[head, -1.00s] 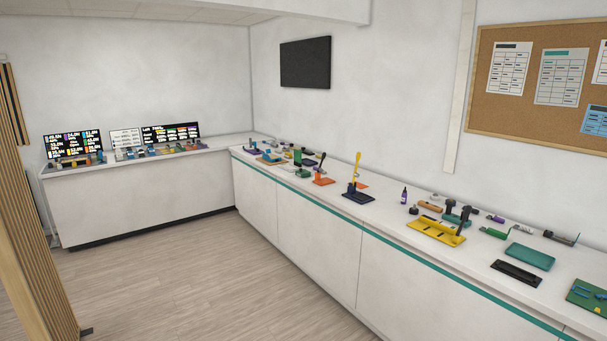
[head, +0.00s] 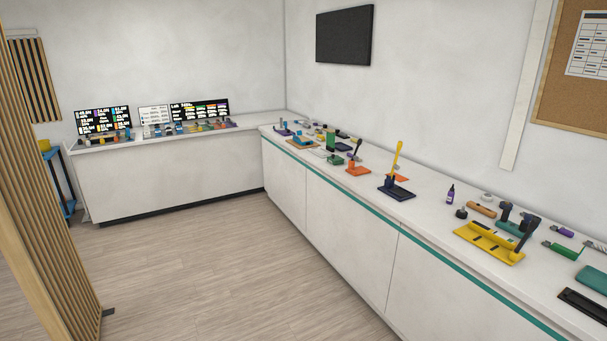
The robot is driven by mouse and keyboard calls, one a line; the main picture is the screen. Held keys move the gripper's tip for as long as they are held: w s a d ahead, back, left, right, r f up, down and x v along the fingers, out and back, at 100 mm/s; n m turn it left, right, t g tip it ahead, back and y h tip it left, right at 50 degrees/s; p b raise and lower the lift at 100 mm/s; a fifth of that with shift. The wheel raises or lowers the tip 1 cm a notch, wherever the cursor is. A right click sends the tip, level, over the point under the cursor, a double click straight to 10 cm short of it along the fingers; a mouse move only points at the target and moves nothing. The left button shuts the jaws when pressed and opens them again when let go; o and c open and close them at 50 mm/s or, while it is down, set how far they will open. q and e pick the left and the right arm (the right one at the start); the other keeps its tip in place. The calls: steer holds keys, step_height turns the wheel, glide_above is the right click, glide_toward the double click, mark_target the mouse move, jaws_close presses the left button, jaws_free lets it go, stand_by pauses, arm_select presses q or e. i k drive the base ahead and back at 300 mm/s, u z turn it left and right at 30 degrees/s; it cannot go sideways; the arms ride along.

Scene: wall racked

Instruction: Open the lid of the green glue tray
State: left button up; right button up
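I cannot tell for sure which thing is the green glue tray. A flat teal-green tray-like piece (head: 595,277) lies on the long white counter at the right edge, partly cut off by the frame. A small green item (head: 561,250) lies just behind it. Farther down the counter are a small dark green piece (head: 334,159) and an upright green piece (head: 331,140). No open lid can be made out on any of them at this distance. Neither of my grippers is in view.
A wooden slat screen (head: 50,200) stands at left, with a blue cart (head: 62,185) behind. The floor (head: 220,270) between is clear.

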mark_target(335, 158)
steer(key=u, duration=0.7)
steer(key=i, duration=1.95)
steer(key=u, duration=0.4)
steer(key=i, duration=2)
steer(key=z, duration=1.05)
steer(key=i, duration=1.5)
steer(key=z, duration=1)
